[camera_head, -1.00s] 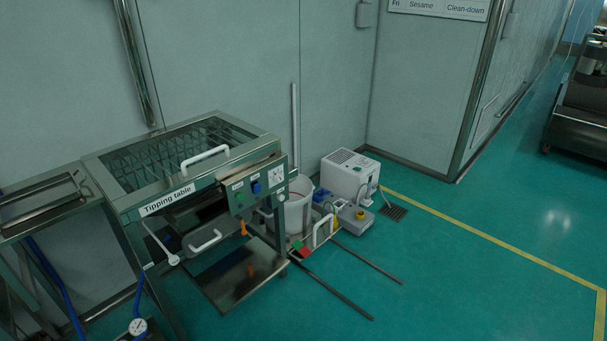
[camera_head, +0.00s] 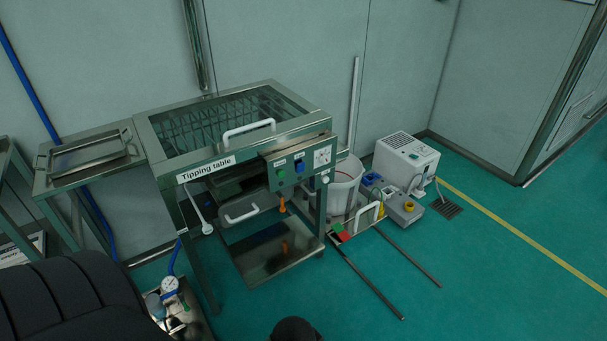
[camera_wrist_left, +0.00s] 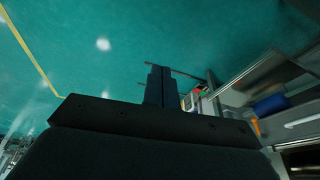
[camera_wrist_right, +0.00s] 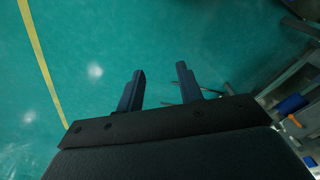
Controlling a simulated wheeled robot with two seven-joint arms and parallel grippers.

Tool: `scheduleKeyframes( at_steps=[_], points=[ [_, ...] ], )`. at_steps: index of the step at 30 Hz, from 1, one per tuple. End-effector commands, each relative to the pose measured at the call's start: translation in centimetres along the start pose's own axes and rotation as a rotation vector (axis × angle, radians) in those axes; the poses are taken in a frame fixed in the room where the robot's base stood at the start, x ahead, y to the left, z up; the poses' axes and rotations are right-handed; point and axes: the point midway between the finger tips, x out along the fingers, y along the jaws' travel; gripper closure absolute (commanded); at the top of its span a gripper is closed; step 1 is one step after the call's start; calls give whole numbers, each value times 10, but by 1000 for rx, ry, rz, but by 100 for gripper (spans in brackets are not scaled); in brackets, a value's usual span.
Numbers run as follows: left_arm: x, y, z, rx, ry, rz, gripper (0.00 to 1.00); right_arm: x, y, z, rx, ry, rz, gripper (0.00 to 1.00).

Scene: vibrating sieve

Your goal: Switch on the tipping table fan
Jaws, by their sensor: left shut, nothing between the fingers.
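The tipping table (camera_head: 250,139) is a steel frame with a clear lid, a white lid handle (camera_head: 248,129) and a "Tipping table" label. The blue switch's setting is too small to tell. My left gripper (camera_wrist_left: 159,72) shows in the left wrist view, its fingers together and empty over the floor. My right gripper (camera_wrist_right: 160,76) shows in the right wrist view, its fingers apart and empty. Neither gripper's fingers show in the head view.
A white bucket (camera_head: 344,188) and a white machine (camera_head: 405,162) stand right of the table. Two dark rails (camera_head: 367,285) lie on the floor. A steel side table (camera_head: 88,176) and a gauge (camera_head: 170,284) are at left.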

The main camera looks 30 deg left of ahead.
Motion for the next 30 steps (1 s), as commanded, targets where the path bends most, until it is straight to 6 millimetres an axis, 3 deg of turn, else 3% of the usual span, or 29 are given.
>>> scheduleKeyframes(
  at_steps=[3, 7, 12, 18, 24, 30],
  points=[
    [30, -51, -55, 114, 157, -119, 100, 2, 0, -3, -3, 10, -2, 64],
    [51, -117, -114, 275, 316, -303, 100, 3, -2, -6, -6, 19, -4, 64],
    [59, -200, -183, 489, 463, -586, 100, 6, -4, -8, -10, 34, -10, 64],
    [49, -285, -245, 729, 536, -964, 100, 9, -8, -6, -14, 40, -19, 64],
    [33, -339, -281, 906, 514, -1288, 100, 13, -14, -1, -19, 37, -31, 64],
    [24, -360, -295, 986, 478, -1454, 100, 13, -15, -4, -21, 48, -33, 64]
  ],
)
